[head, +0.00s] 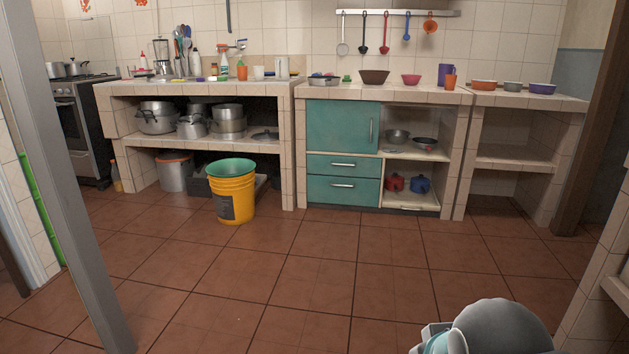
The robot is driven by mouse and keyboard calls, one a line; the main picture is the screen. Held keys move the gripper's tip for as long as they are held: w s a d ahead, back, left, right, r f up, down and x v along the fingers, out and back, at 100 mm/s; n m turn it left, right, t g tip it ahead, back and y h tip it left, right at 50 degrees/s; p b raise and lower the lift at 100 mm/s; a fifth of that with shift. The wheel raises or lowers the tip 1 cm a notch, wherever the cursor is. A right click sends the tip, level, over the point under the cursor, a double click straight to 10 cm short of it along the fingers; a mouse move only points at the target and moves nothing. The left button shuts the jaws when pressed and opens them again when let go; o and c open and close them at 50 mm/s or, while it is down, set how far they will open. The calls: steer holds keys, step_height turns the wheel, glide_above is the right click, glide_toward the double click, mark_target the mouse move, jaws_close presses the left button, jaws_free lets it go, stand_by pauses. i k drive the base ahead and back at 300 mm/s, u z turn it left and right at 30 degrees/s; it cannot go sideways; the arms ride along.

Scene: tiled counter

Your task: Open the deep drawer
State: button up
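Two teal drawers sit one above the other under a teal cupboard door (342,126) in the tiled counter. The lower drawer (318,190) looks a little taller than the upper drawer (318,166). Both are shut, and each has a horizontal metal handle, the lower one (343,185) and the upper one (343,164). A grey rounded part of my arm shows at the bottom right, far in front of the drawers. My gripper's fingers are not in view.
Brown tiled floor (300,265) lies clear before the drawers. A yellow bucket (232,195) with a green top stands left of them. Open shelves with pots (395,183) are on their right. A grey post (65,190) crosses the left side.

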mark_target(363, 191)
steer(key=z, duration=0.1)
steer(key=i, duration=1.85)
steer(key=z, duration=0.5)
steer(key=i, duration=1.65)
steer(key=z, duration=0.25)
